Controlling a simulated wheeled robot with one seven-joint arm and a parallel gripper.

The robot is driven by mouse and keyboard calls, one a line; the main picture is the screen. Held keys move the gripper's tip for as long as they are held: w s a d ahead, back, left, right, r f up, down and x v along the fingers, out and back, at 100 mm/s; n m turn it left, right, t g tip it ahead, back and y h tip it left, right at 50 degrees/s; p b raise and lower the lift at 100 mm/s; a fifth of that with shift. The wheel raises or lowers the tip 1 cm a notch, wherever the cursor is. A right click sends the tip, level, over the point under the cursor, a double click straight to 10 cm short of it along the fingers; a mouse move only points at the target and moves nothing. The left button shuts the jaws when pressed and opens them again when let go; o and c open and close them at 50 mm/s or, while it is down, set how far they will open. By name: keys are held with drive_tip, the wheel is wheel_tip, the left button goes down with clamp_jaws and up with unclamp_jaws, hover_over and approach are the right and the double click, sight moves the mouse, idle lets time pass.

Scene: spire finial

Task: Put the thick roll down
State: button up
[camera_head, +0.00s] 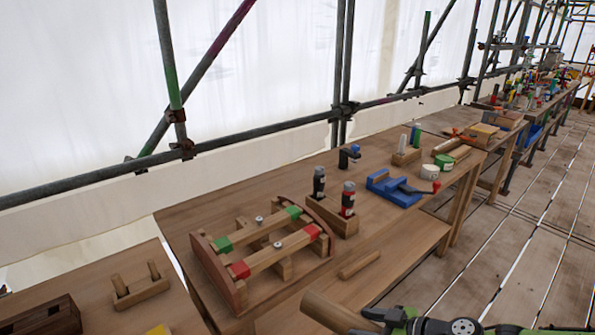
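A thick brown wooden roll (333,312) shows at the bottom edge, in front of the workbench (290,179). Its left end is free. Its right end meets the dark parts of my gripper (386,318), which appears shut on it.
A curved wooden frame (212,274) with red and green blocks stands left on the bench. A bottle holder (345,225), a blue vise (393,188) and white tape (429,172) stand further back. Bare bench lies around the thin rod. Another table stands at lower left.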

sight(366, 325)
wheel_tip(366, 325, up, 4)
drive_tip(key=p, duration=0.5)
drive_tip(key=shift+r, duration=0.15)
drive_tip(key=shift+a+f, duration=0.15)
drive_tip(key=shift+f, duration=0.15)
